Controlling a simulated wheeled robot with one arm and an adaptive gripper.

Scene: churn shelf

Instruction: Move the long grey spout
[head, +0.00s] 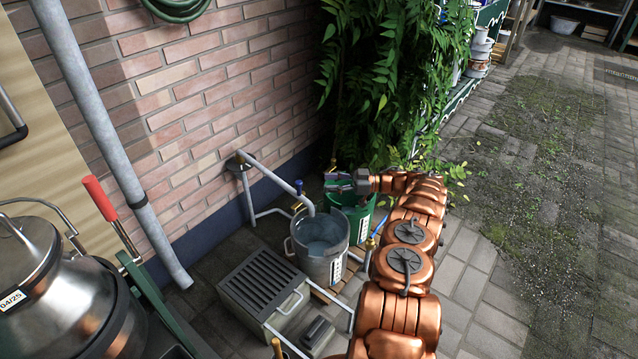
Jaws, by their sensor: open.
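The long grey spout (272,180) runs from a pivot by the brick wall, down to the right, and bends down at its end over a grey metal bucket (340,262). The bucket holds what looks like water. A small blue-topped part (299,186) shows beside the spout's outer end. My gripper (328,182) is open, to the right of the spout's end and above the back of a green bucket (364,222). It looks apart from the spout. The fingers are small here, and my arm hides part of the green bucket.
A grey slatted box (262,285) stands in front of the metal bucket. A steel churn (60,285) and a red-handled trolley (101,199) are at the left. A grey downpipe (105,130) runs down the wall. Leafy plants (375,80) hang behind my gripper.

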